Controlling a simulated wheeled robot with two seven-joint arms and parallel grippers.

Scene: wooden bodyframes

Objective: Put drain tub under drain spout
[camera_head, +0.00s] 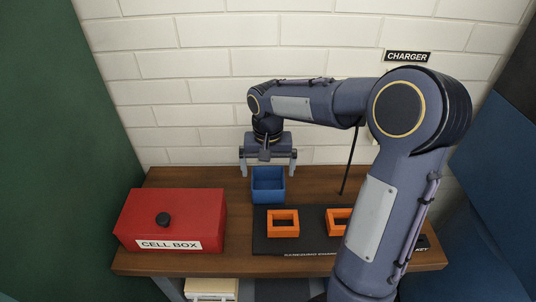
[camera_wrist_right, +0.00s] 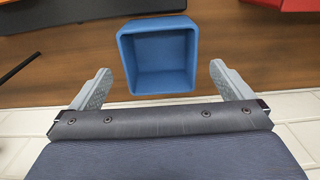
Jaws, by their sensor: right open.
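A blue open-topped tub (camera_head: 268,196) stands upright near the back edge of the wooden table, with its inside empty. It also shows in the right wrist view (camera_wrist_right: 158,88), at top centre, its near end reaching between the fingers. My right gripper (camera_head: 268,168) is open and empty at the tub's back side, pointing down. Its fingers are spread wider than the tub, one on each side; I cannot tell whether either touches it. No drain spout can be made out. My left gripper is not in view.
A red box (camera_head: 171,219) labelled "CELL BOX" stands at the table's left. A black pad (camera_head: 310,236) in front of the tub bears two orange frames (camera_head: 283,231). A black cord (camera_head: 350,160) hangs below the "CHARGER" sign (camera_head: 407,57). A white brick wall is close behind.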

